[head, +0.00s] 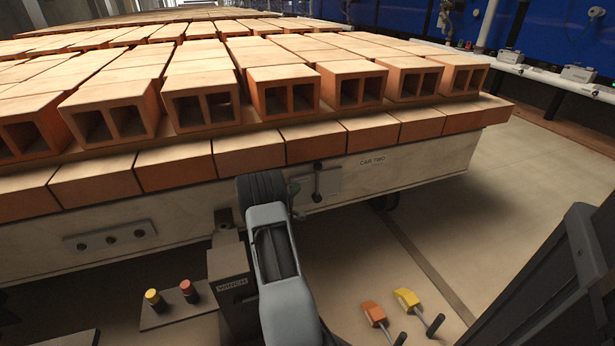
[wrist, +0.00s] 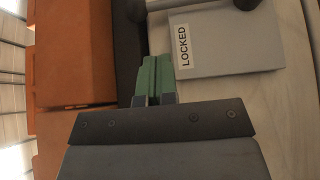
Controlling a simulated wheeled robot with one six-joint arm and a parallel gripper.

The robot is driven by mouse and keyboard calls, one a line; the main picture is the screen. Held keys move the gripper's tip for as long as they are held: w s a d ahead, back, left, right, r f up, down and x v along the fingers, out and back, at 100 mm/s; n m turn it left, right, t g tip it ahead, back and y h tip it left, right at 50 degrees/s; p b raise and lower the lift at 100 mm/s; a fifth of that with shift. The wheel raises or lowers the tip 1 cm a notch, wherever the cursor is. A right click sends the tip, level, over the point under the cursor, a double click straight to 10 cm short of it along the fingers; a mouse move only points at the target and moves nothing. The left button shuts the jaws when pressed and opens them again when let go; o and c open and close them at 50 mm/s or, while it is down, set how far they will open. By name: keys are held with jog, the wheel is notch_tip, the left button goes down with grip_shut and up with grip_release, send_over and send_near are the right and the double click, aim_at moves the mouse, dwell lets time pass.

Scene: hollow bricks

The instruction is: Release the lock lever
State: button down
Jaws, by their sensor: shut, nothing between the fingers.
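The lock lever (head: 317,181) is a dark bar standing upright on a grey plate (head: 329,182) on the side of the car. In the wrist view, part of the lever (wrist: 246,4) shows at the top edge, cut off by the frame. The plate (wrist: 235,45) bears a white label (wrist: 184,46) reading LOCKED. My gripper (head: 295,187) is just left of the lever in the head view. Its green fingertips (wrist: 156,68) are shut together and empty, near the plate's edge by the label. I cannot tell whether they touch the plate.
Hollow bricks (head: 290,88) lie in rows on the car, with a brick course (head: 248,152) overhanging close above my gripper. The car side (head: 372,165) reads CAR TWO. Below stand a WINCH box (head: 228,270), red and yellow buttons, and orange and yellow pedals (head: 407,299).

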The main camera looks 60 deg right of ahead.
aim_at(310, 176)
jog(key=d+b, duration=0.1)
jog(key=d, duration=0.2)
jog(key=d+b, duration=0.1)
jog(key=d, duration=0.2)
jog(key=d+b, duration=0.2)
jog(key=d, duration=0.1)
jog(key=shift+s+f, duration=0.15)
jog(key=shift+s, duration=0.1)
jog(key=shift+d, duration=0.55)
